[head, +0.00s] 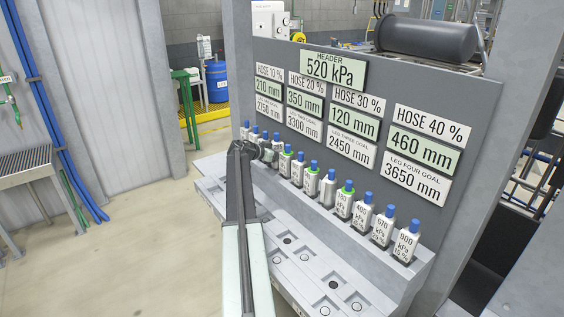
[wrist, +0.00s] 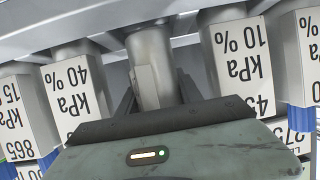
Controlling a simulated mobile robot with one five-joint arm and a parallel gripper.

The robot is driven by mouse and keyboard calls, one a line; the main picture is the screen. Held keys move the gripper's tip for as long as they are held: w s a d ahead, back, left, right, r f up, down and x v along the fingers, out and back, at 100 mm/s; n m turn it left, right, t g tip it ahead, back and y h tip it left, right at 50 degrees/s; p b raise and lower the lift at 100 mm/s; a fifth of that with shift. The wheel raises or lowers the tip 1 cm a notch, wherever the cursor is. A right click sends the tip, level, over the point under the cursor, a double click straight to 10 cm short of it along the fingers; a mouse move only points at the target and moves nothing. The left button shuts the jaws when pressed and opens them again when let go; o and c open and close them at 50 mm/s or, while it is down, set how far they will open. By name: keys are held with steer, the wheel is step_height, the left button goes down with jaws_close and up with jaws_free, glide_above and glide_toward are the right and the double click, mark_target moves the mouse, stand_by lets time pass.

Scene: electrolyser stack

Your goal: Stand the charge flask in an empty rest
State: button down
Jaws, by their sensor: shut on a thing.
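My gripper (head: 264,150) is at the left part of the row of flasks on the upper shelf. In the wrist view its two dark fingers (wrist: 156,96) are closed around a plain grey cylindrical part, which I take as the charge flask (wrist: 150,52). Most of that flask is hidden by the gripper, and I cannot tell whether it touches the shelf. Square recesses with dark holes, the rests, lie along the lower ledge; one near rest (head: 325,303) looks empty, and so does another farther back (head: 287,240).
White flasks with blue caps, some with green collars, stand close along the shelf, such as the 900 kPa flask (head: 406,243). In the wrist view labelled flasks flank the held one, left (wrist: 65,90) and right (wrist: 238,62). A grey sign panel (head: 290,62) rises behind.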

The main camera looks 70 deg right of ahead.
step_height(320, 180, down, 2)
steer(key=shift+f+b, duration=0.2)
steer(key=shift+b, duration=0.25)
steer(key=shift+r, duration=0.25)
steer(key=shift+f, duration=0.15)
steer(key=c, duration=0.8)
jaws_free()
steer(key=shift+r+p, duration=0.3)
steer(key=shift+p, duration=0.1)
steer(key=p+v, duration=0.4)
steer(key=v, duration=0.8)
steer(key=shift+f, duration=0.25)
steer(key=shift+w, duration=0.1)
